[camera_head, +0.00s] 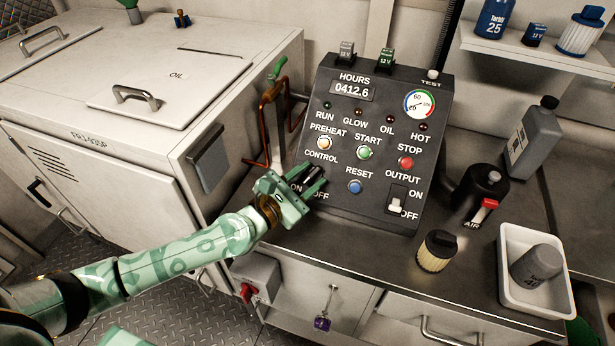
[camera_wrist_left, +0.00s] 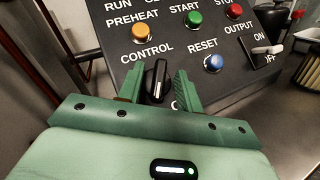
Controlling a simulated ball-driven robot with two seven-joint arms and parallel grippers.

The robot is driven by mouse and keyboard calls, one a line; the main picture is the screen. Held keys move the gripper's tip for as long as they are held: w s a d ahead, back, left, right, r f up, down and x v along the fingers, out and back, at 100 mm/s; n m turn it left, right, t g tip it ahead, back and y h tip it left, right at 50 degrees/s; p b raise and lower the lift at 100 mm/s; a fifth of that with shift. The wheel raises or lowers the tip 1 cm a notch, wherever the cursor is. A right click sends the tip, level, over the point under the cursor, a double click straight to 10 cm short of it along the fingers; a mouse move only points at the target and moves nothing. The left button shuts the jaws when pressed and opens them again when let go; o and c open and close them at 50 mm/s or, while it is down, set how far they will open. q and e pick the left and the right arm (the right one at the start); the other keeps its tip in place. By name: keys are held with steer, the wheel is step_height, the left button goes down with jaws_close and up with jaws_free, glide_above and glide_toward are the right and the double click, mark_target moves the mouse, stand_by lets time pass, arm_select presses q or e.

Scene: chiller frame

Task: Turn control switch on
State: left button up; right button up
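The control switch (camera_wrist_left: 157,82) is a black rotary knob with a pale pointer line, below the word CONTROL on the dark sloped panel (camera_head: 336,212). In the left wrist view it stands between the two green fingers of my left gripper (camera_wrist_left: 158,88), with a small gap on each side. The gripper is open around it. In the head view my left gripper (camera_head: 308,182) covers much of the switch, with ON and OFF lettering partly showing beside it. I cannot tell for sure which setting the knob points to. My right gripper is not in view.
The panel also carries a blue RESET button (camera_head: 354,187), a green START button (camera_head: 364,153), a red STOP button (camera_head: 405,162) and an OUTPUT toggle (camera_head: 396,205). A copper pipe with a green lever (camera_head: 277,68) rises left of the panel. A filter (camera_head: 437,251) stands at right.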

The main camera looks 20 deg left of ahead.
arm_select(q)
steer(key=b+v, duration=0.1)
steer(key=v, duration=1.5)
steer(key=shift+s+a+r, duration=0.1)
steer(key=shift+s, duration=0.05)
